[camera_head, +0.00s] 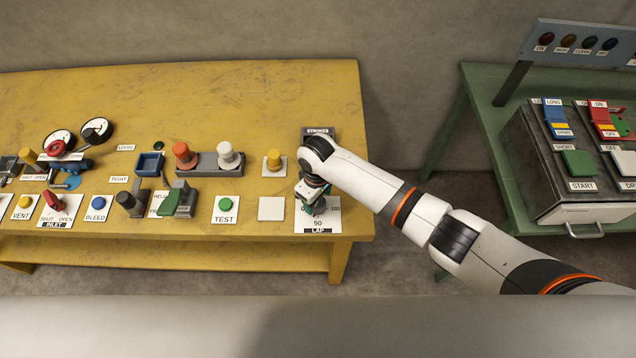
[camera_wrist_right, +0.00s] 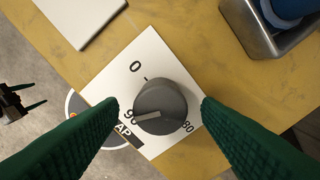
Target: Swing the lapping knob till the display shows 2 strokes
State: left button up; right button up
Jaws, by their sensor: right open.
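The lapping knob (camera_wrist_right: 165,100) is a round grey dial on a white plate (camera_wrist_right: 148,45) marked 0, 90 and 180. Its light pointer bar is at the 90 mark. In the head view the plate (camera_head: 300,225) shows at the table's right end, with the knob mostly covered. My right gripper (camera_head: 313,206) is over the plate. Its green fingers, also in the wrist view (camera_wrist_right: 160,105), are open, one on each side of the knob; I cannot tell whether they touch it. The strokes display (camera_head: 318,131) is mostly hidden behind my right arm, its reading unseen.
Left of the plate are a blank white tile (camera_head: 271,208), a yellow knob (camera_head: 273,158) and a green TEST button (camera_head: 225,202). A green table (camera_head: 480,85) with a switch box stands right. A dark two-pronged shape at the wrist view's left may be my left gripper.

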pick_arm(q)
jog(key=shift+f+b, duration=0.75)
jog(key=shift+f, duration=0.05)
pick_arm(e)
notch_tip(320, 180, up, 10)
jog(key=shift+f, duration=0.15)
